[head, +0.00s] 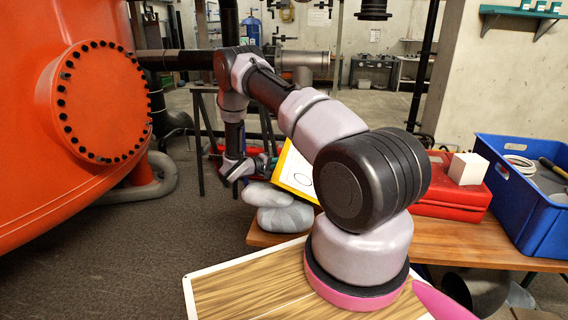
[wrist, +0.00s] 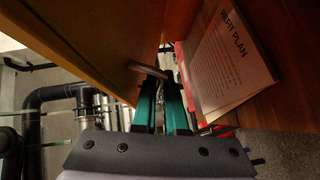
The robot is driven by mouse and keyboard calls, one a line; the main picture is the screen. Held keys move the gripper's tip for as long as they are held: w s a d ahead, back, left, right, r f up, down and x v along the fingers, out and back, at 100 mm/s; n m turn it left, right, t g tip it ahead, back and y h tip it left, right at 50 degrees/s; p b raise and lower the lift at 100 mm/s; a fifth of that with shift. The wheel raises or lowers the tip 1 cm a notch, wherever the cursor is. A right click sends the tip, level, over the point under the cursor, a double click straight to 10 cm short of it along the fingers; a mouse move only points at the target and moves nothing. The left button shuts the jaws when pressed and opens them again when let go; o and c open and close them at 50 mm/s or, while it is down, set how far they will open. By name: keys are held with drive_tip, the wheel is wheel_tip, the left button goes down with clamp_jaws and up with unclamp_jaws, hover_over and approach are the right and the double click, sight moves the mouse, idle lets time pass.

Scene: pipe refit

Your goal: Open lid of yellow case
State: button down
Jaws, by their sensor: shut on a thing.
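The yellow case (head: 283,158) shows in the head view beyond my arm, as a tilted yellow-edged panel with a pale face. My arm hides part of it. In the wrist view a yellow-brown panel (wrist: 85,35), seemingly its lid, stands at an angle on the left. A small handle (wrist: 150,70) sticks out at this panel's edge. My gripper (wrist: 162,82) has its teal fingers closed at the handle. It also shows in the head view (head: 262,162), at the left side of the case.
A sheet headed "REFIT PLAN" (wrist: 232,62) lies against an orange-brown surface. Grey stones (head: 283,217) sit at the left end of the wooden bench (head: 470,240). A red case (head: 450,205) with a white block and a blue crate (head: 520,205) stand right. An orange tank (head: 60,140) stands left.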

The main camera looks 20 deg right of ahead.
drive_tip(key=shift+d+r+y, duration=0.15)
drive_tip(key=shift+r+y, duration=0.15)
drive_tip(key=shift+r, duration=0.45)
drive_tip(key=r+y, duration=0.1)
drive_tip(key=s+d+r+m, duration=0.1)
drive_tip(key=r, duration=0.1)
drive_tip(key=d+r+m+y, duration=0.1)
drive_tip(key=r, duration=0.1)
drive_tip(key=shift+s+d+r+t+y, duration=0.2)
drive_tip(key=shift+s+t+y, duration=0.1)
drive_tip(key=shift+s, duration=0.1)
drive_tip(key=shift+s+d+r, duration=0.4)
drive_tip(key=shift+d+r, duration=0.2)
drive_tip(key=shift+r, duration=0.15)
drive_tip(key=c, duration=1.2)
unclamp_jaws()
drive_tip(key=shift+c, duration=0.2)
drive_tip(key=shift+a, duration=0.1)
drive_tip(key=v, duration=1)
drive_tip(key=shift+a, duration=0.3)
drive_tip(key=shift+r, duration=0.15)
